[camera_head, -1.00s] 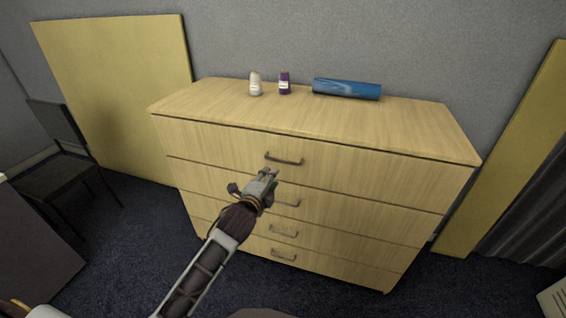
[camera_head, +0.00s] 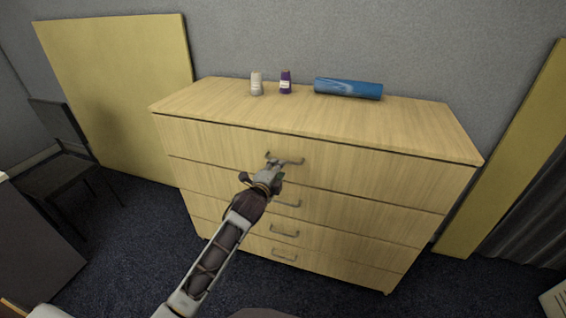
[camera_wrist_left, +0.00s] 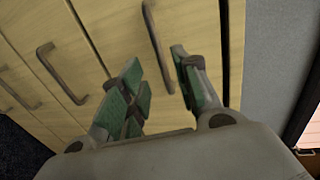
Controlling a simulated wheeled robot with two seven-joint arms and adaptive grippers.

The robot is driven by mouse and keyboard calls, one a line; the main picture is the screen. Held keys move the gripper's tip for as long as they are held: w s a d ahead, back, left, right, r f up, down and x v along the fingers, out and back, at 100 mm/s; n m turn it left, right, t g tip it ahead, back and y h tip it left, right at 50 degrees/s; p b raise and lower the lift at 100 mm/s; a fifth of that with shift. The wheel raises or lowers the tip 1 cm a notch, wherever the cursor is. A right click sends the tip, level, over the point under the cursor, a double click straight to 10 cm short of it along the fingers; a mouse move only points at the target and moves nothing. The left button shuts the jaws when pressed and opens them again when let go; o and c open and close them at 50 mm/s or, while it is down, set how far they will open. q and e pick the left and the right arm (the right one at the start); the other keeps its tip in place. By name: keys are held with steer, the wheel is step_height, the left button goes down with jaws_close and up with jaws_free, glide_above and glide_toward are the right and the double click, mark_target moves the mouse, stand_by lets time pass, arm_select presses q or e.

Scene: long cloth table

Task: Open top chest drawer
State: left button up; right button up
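The wooden chest (camera_head: 345,195) stands against the wall with its stacked drawers shut. The top drawer (camera_head: 370,172) has a dark bar handle (camera_head: 292,162). My left gripper (camera_head: 271,163) is at the left part of this handle, in front of the drawer. In the left wrist view the top handle (camera_wrist_left: 155,40) runs down towards the gap between the green-padded fingers (camera_wrist_left: 160,75). The fingers are apart, and I cannot tell whether they touch the handle. My right gripper is not in view.
A white bottle (camera_head: 257,84), a purple bottle (camera_head: 285,83) and a blue roll (camera_head: 348,88) are on the chest top. A dark chair (camera_head: 58,160) stands at left. Dark carpet (camera_head: 130,240) lies in front.

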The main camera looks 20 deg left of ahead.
arm_select(q)
steer(key=shift+w+d+f+b, duration=0.1)
steer(key=shift+w+f, duration=0.15)
steer(key=shift+w, duration=0.95)
steer(key=shift+w+a+f+b, duration=0.1)
steer(key=shift+w+f, duration=0.1)
steer(key=shift+w, duration=1.05)
steer(key=shift+w+d+f+b, duration=0.1)
steer(key=shift+w+f, duration=0.15)
steer(key=shift+w, duration=0.95)
jaws_close()
